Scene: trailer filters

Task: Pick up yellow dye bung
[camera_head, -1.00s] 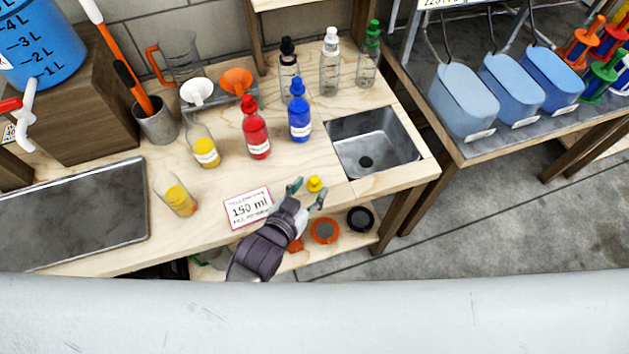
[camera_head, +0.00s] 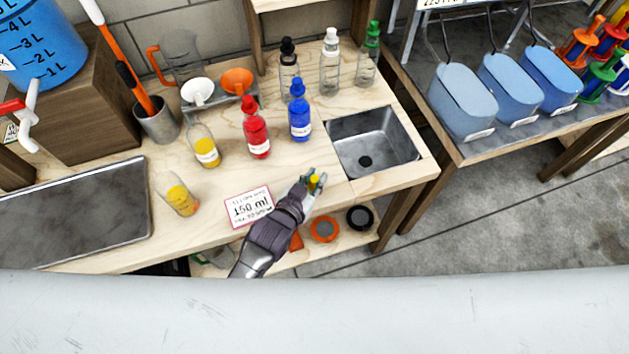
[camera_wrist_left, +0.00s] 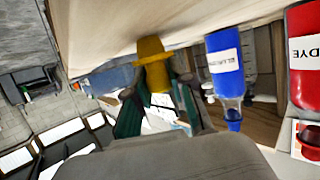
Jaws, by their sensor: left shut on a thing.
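The yellow dye bung (camera_head: 314,182) is at the front edge of the wooden bench, left of the sink. My left gripper (camera_head: 312,180) is shut on it, with its green fingertips on either side. In the left wrist view the yellow bung (camera_wrist_left: 152,65) sits between the two fingers of the left gripper (camera_wrist_left: 155,100), against or close to the bench top. I cannot tell whether it still touches the wood. An open bottle with yellow liquid (camera_head: 206,150) stands further back on the bench. My right gripper is in neither view.
A red bottle (camera_head: 256,130) and a blue bottle (camera_head: 299,112) stand behind the gripper. The metal sink (camera_head: 375,145) is to the right. A 150 ml card (camera_head: 248,207) lies to the left, near a beaker with yellow liquid (camera_head: 180,198).

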